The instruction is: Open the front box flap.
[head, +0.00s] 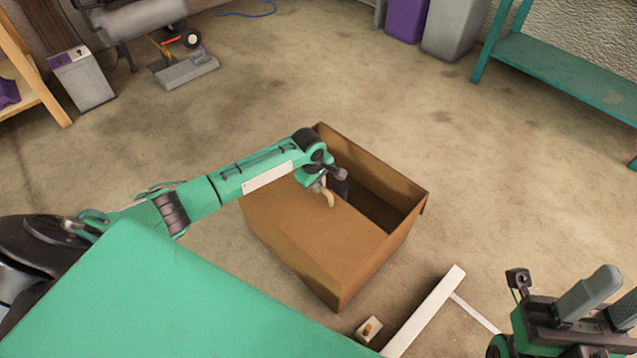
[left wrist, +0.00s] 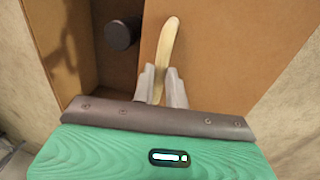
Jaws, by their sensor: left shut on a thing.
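The brown cardboard box (head: 382,165) stands on the floor in the middle of the head view. Its front flap (head: 310,230) lies across the near part of the top, and the far part is open and dark inside. My left gripper (head: 328,186) is over the flap's inner edge, shut on a pale, curved wooden lath (head: 329,198). In the left wrist view the lath (left wrist: 165,45) stands out between the fingertips (left wrist: 161,86) over the flap (left wrist: 225,45); I cannot tell whether it touches. My right gripper (head: 605,300) is open and empty at the lower right.
A dark round thing (left wrist: 122,33) shows in the box opening. A teal bench (head: 560,65) stands far right. Floor behind the box is clear.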

